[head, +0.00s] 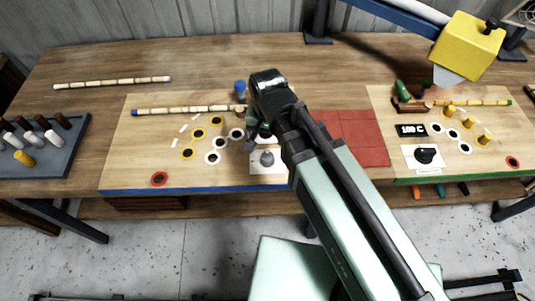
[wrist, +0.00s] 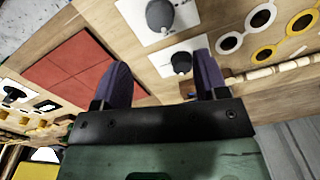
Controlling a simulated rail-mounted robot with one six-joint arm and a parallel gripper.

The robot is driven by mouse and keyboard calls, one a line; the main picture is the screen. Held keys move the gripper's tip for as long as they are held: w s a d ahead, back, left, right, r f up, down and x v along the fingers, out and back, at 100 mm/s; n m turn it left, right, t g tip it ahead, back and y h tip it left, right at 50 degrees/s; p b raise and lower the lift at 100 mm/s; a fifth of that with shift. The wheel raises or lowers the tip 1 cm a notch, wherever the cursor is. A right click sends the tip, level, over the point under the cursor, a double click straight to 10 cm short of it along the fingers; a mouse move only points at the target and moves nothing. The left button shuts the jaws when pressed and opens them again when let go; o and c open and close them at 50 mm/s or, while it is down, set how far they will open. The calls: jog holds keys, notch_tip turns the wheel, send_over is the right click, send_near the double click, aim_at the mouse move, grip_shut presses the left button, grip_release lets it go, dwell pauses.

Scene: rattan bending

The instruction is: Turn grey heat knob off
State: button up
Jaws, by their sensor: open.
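The grey heat knob (head: 267,158) sits on a white plate on the blue-edged left board, beside my arm in the head view. In the wrist view the grey knob (wrist: 160,14) is at the top, past the fingertips, and nothing holds it. My gripper (wrist: 160,62) is open, its two purple fingers apart and empty. A dark knob (wrist: 181,62) on a second white plate shows between the fingers, nearer the right one. I cannot tell how far the fingers are above it. In the head view my arm mostly hides the gripper and this second knob.
A red tiled pad (head: 355,138) lies right of the grey knob. White and yellow rings (head: 212,157) and a rattan pole (head: 185,111) lie to its left. The right board has a black knob (head: 425,155) and a display (head: 411,130). A peg tray (head: 50,160) stands far left.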

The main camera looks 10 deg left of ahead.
aim_at(267, 156)
notch_tip(267, 156, down, 11)
jog(key=b, duration=1.1)
jog(key=shift+r, duration=0.1)
jog(key=shift+c, duration=0.2)
jog(key=c, duration=0.9)
